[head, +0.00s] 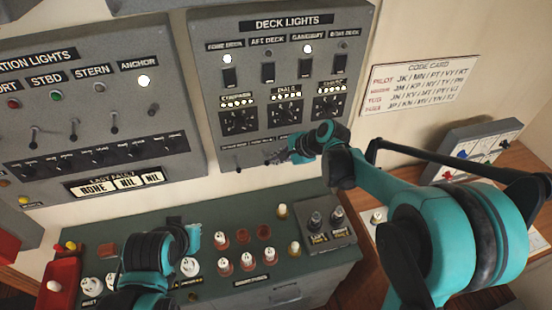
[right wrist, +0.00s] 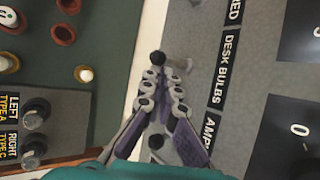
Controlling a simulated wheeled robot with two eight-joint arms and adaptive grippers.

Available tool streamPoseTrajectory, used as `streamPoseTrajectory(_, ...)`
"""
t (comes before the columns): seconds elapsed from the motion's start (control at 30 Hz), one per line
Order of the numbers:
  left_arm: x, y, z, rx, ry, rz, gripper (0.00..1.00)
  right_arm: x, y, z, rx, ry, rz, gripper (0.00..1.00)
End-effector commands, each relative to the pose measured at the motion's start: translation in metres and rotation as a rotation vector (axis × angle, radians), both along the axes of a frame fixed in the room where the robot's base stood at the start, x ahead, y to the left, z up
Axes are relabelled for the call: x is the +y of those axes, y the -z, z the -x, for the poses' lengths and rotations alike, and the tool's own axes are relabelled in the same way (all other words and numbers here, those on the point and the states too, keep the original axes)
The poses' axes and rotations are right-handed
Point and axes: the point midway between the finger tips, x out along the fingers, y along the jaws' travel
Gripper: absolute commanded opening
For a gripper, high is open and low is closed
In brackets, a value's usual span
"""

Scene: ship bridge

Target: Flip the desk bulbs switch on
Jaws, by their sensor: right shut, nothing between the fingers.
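The DESK BULBS label (right wrist: 229,67) is on the grey panel in the right wrist view. Beside it, a toggle lever with a black ball tip (right wrist: 157,58) sticks out from the panel, just beyond my right fingertips. My right gripper (right wrist: 159,84) is shut and empty; whether it touches the lever I cannot tell. Another black knob (right wrist: 155,142) shows between its finger links, near the AMP label. In the head view my right gripper (head: 276,157) is at the lower edge of the DECK LIGHTS panel (head: 212,110) and partly hides the lower toggles. My left arm shows at lower left; its gripper is not clearly visible.
Another toggle (head: 237,163) is left of my right gripper. Dials (head: 285,114) and rocker switches (head: 268,72) are above. Below is a green console (head: 310,265) with several pegs and a grey LEFT/RIGHT box (head: 325,240). A code card (head: 420,83) hangs at right.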

Motion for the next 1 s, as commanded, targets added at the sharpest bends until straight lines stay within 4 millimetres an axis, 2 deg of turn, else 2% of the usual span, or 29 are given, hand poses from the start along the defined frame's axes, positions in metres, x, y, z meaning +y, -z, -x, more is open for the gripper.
streamPoseTrajectory(0.67,0.0,-0.002,0.0,0.0,0.0,0.0,0.0,0.001,-0.002,0.0,0.025,-0.001,0.004,0.0)
streamPoseTrajectory(1.0,0.0,-0.011,0.0,0.0,0.0,0.0,0.0,0.001,-0.016,0.0,0.024,-0.001,0.004,0.0)
